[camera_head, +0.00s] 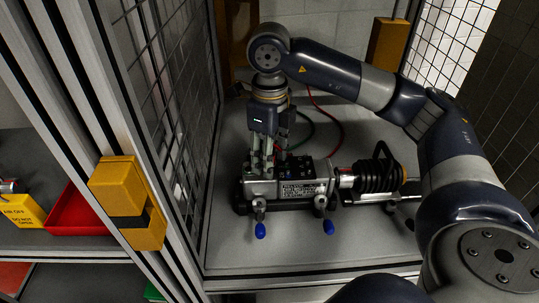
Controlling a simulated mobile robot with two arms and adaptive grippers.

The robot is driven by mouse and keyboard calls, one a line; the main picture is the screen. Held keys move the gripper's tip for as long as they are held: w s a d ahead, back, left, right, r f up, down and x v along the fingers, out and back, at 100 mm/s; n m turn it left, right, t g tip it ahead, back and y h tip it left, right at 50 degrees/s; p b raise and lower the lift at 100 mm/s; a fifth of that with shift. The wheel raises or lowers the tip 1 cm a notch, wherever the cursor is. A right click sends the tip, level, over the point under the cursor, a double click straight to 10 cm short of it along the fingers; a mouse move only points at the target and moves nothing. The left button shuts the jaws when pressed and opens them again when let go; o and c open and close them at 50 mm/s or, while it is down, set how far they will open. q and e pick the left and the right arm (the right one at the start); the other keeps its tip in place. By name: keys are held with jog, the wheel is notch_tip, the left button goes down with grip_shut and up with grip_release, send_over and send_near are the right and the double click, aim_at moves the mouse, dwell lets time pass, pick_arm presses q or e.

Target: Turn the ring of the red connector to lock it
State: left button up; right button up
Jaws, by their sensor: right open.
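My right gripper (265,160) points straight down over the left part of the grey servo unit (300,188), with its fingers apart. The fingertips are close to the top of the unit; I cannot tell whether they touch anything. A red cable (341,132) loops behind the unit and runs in toward the gripper. The red connector and its ring cannot be made out; the fingers cover that spot. My left gripper is not in view.
The unit has blue-tipped levers (260,231) in front and a black bellows (380,177) on its right. Mesh walls (160,80) and a post with a yellow block (127,203) stand left. A red tray (75,214) lies outside. The cabinet floor in front is clear.

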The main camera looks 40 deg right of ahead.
jog(key=shift+r, duration=3.95)
